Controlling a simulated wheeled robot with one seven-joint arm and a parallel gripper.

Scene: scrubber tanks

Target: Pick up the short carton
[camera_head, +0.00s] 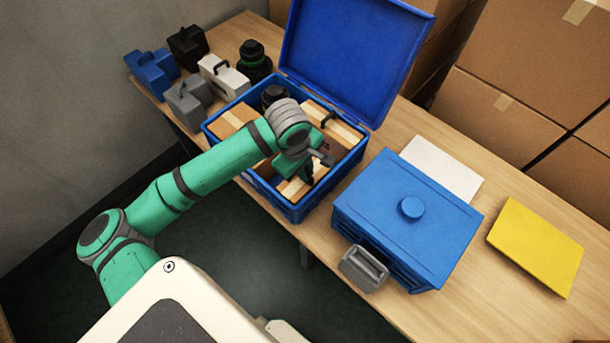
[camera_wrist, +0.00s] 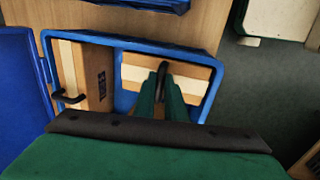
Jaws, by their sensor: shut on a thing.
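A small brown carton with a pale band and a dark handle, which I take as the short carton (camera_head: 293,189), is at the near side of the open blue crate (camera_head: 292,211). My gripper (camera_head: 308,174) reaches down into the crate over it. In the wrist view, the two green fingers of my gripper (camera_wrist: 162,84) are shut on the dark handle of this carton (camera_wrist: 135,73). The fingers hide part of its top. I cannot tell if its underside touches the crate floor.
The crate also holds another handled carton (camera_head: 341,131), a carton on the left (camera_head: 232,122) and a black round object (camera_head: 273,95). Its blue lid (camera_head: 355,55) stands open behind. A closed blue box (camera_head: 405,225) stands close on the right. Several small cases stand at the left.

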